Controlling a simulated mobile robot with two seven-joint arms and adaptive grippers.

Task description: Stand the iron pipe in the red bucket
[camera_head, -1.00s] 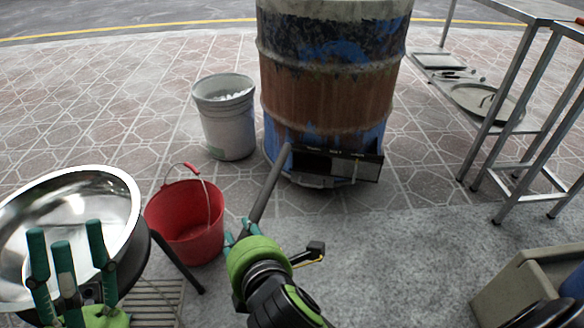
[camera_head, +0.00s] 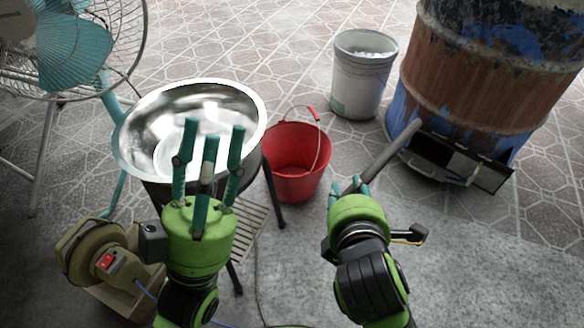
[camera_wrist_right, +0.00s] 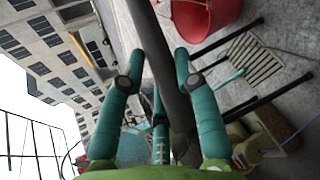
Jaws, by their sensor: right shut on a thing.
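The red bucket (camera_head: 296,172) stands on the pavement in the middle of the head view, its handle raised. Its rim also shows at the top of the right wrist view (camera_wrist_right: 205,16). The grey iron pipe (camera_head: 392,151) is held by my right gripper (camera_head: 349,188), to the right of the bucket and apart from it. The pipe slants up and right toward the barrel; it also runs between the fingers in the right wrist view (camera_wrist_right: 156,50). My left gripper (camera_head: 209,150) is open and empty, in front of the steel bowl.
A steel bowl (camera_head: 150,110) on a black-legged stand is left of the bucket. A grey bucket (camera_head: 361,90) and the rusty barrel (camera_head: 480,85) stand behind right. A fan (camera_head: 75,45) and a cable reel (camera_head: 95,250) are at left. Concrete at the front right is clear.

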